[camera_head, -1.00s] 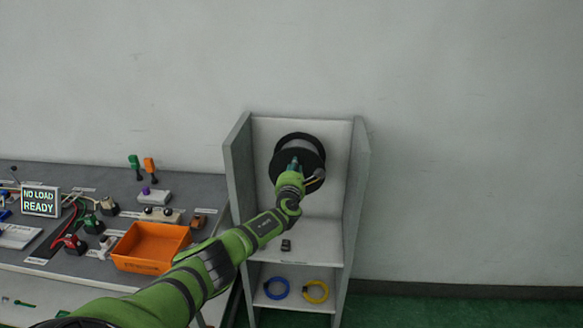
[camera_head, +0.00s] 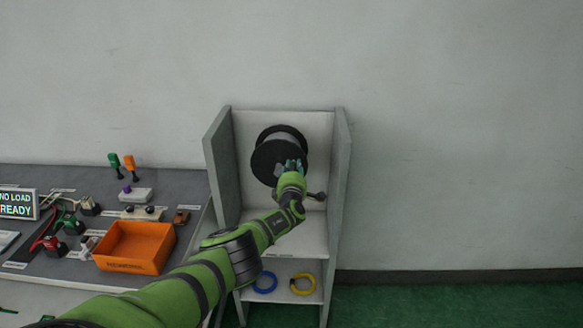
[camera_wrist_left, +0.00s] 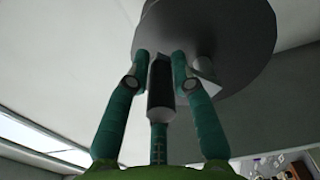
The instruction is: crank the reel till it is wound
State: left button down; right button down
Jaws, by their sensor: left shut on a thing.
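The reel (camera_head: 270,165), with dark round flanges and a grey drum, is mounted in an upright grey cabinet. My left gripper (camera_head: 292,167) is in front of the reel's lower right part and hides some of it. In the left wrist view the reel's dark disc (camera_wrist_left: 235,45) fills the upper part. There, the green fingers of my left gripper (camera_wrist_left: 160,75) are closed around a dark crank handle (camera_wrist_left: 160,92) with a pale end. My right gripper is in neither view.
The cabinet's side walls (camera_head: 341,170) stand close on both sides. A blue ring (camera_head: 264,284) and a yellow ring (camera_head: 303,285) are on its lower shelf. An orange bin (camera_head: 135,248) and several small fixtures are on the bench at left. The wall at right is clear.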

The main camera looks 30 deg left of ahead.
pick_arm(q)
jog(key=shift+w+d+f+m+b, duration=0.15)
jog(key=shift+f+m+b, duration=0.2)
jog(key=shift+m, duration=0.35)
jog(key=shift+w+d+f+m+b, duration=0.1)
jog(key=shift+d+f+m+b, duration=0.2)
jog(key=shift+m, duration=0.4)
jog(key=shift+w+d+f+m+b, duration=0.1)
jog(key=shift+f+m+b, duration=0.65)
jog(key=shift+m, duration=0.45)
jog(key=shift+f+m+b, duration=0.7)
jog(key=shift+m, duration=0.5)
jog(key=c, duration=1.1)
grip_release()
